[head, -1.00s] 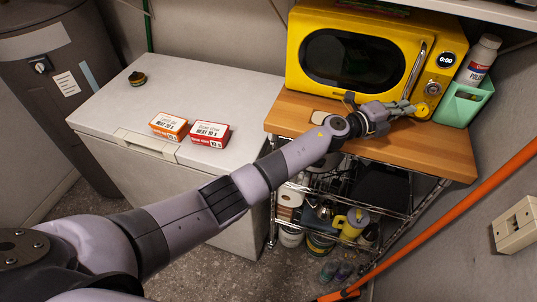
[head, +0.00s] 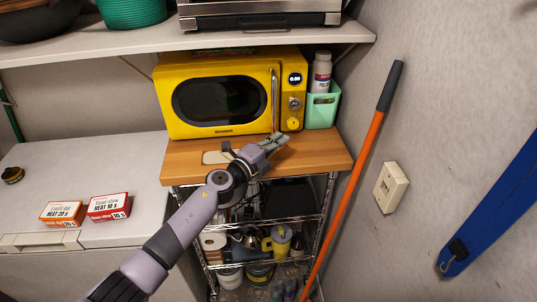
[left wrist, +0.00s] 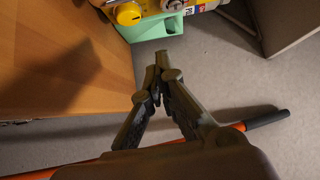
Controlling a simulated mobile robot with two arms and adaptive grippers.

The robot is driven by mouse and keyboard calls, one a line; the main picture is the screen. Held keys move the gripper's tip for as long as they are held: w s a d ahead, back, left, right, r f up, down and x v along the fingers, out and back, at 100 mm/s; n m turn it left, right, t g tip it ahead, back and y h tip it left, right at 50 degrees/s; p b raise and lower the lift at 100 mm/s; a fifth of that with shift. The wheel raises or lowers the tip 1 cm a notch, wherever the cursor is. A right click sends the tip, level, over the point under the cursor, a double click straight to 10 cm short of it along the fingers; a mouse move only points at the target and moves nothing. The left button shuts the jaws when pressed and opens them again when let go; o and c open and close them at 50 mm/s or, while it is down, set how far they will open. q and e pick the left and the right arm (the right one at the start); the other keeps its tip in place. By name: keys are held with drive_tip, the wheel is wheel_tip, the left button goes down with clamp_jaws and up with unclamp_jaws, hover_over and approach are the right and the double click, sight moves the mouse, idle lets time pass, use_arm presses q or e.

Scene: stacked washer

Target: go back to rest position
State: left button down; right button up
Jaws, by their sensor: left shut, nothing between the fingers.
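My left gripper (head: 278,143) is above the right part of the wooden shelf top (head: 328,158), in front of the yellow microwave (head: 172,82). Its fingers are together with nothing between them. In the left wrist view the closed fingers (left wrist: 158,68) point toward the mint-green holder (left wrist: 155,29) and the yellow microwave knob (left wrist: 129,14), apart from both. The microwave door is closed and its display reads 0:00. My right gripper is in neither view.
The mint-green holder (head: 322,107) with a white bottle (head: 321,70) stands right of the microwave. An orange pole (head: 358,165) leans by the right wall. Two food boxes, one orange (head: 62,213) and one red (head: 109,207), lie on the white chest (head: 70,155). A shelf (head: 100,43) hangs above.

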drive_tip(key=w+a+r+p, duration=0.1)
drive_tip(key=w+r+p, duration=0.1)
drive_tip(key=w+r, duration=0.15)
use_arm(q)
drive_tip(key=s+a+f+n+t+y, duration=0.1)
drive_tip(key=s+a+f+n+y, duration=0.3)
drive_tip(key=s+a+n+y, duration=0.55)
drive_tip(key=s+a+f+n+y, duration=0.35)
drive_tip(key=s+a+n, duration=0.35)
drive_tip(key=a+n, duration=0.55)
drive_tip(key=s+a+f+n+g, duration=0.1)
drive_tip(key=s+a+f+g, duration=0.15)
drive_tip(key=s, duration=0.65)
drive_tip(key=s+a+f+n+g, duration=0.1)
drive_tip(key=s+a+f+g, duration=0.2)
drive_tip(key=s, duration=0.6)
drive_tip(key=s+a+f+n+g, duration=0.1)
drive_tip(key=s+a+f+g, duration=0.15)
drive_tip(key=s+g, duration=0.45)
drive_tip(key=s+f+b, duration=0.2)
drive_tip(key=f, duration=1.3)
drive_tip(key=s+f+b, duration=0.2)
drive_tip(key=f, duration=1.4)
drive_tip(key=s+a+f+b, duration=0.3)
drive_tip(key=s+f, duration=1.3)
drive_tip(key=f, duration=0.1)
drive_tip(key=shift+f, duration=0.3)
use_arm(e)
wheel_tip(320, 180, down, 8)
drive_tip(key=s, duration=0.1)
